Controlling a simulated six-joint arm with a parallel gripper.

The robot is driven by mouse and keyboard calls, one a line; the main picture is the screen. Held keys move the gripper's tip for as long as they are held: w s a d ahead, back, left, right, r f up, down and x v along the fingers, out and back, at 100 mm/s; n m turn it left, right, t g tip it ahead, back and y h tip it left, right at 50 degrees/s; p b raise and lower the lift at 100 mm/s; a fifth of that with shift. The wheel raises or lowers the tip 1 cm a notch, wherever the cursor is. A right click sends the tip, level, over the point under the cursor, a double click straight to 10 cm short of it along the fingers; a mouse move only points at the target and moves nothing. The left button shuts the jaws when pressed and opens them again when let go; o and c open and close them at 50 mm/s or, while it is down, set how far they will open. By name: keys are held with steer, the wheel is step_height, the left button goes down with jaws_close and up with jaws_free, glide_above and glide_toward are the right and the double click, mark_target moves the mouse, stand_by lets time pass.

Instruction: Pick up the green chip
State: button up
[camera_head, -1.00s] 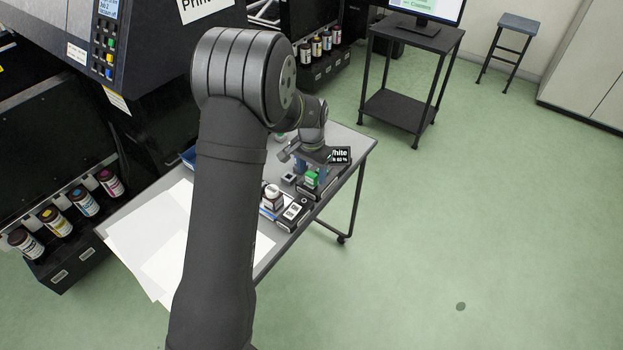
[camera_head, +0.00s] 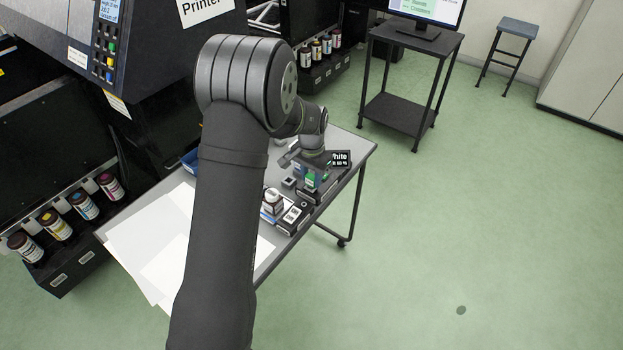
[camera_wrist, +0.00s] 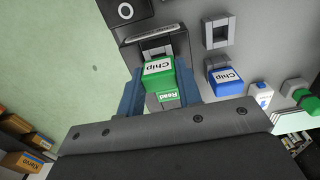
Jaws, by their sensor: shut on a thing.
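The green chip (camera_wrist: 158,70), with a white label reading "Chip", sits between the two blue fingers of my gripper (camera_wrist: 160,88) in the wrist view. The fingers are shut on it from both sides. A green label reading "Read" shows just below its near edge.
A blue chip (camera_wrist: 223,76) lies to the right of my gripper, near an empty grey holder (camera_wrist: 217,31). A "White" sign (camera_head: 341,158) is just right of the gripper.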

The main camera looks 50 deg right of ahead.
steer(key=r, duration=0.2)
steer(key=s+r, duration=0.1)
steer(key=r, duration=0.1)
steer(key=s+a+r, duration=0.1)
steer(key=s+r, duration=0.8)
steer(key=s, duration=0.1)
steer(key=shift+s+a+r, duration=0.15)
steer(key=shift+s+a, duration=0.1)
steer(key=shift+s, duration=0.05)
steer(key=shift+w, duration=0.1)
steer(key=w+f, duration=0.4)
steer(key=w, duration=0.6)
steer(key=w+f, duration=0.5)
steer(key=w, duration=0.4)
steer(key=shift+w+d+f, duration=0.1)
steer(key=shift+d+f, duration=0.05)
steer(key=shift+f, duration=1.05)
steer(key=shift+w+d+f, duration=0.1)
steer(key=shift+f, duration=1.1)
steer(key=shift+f, duration=0.7)
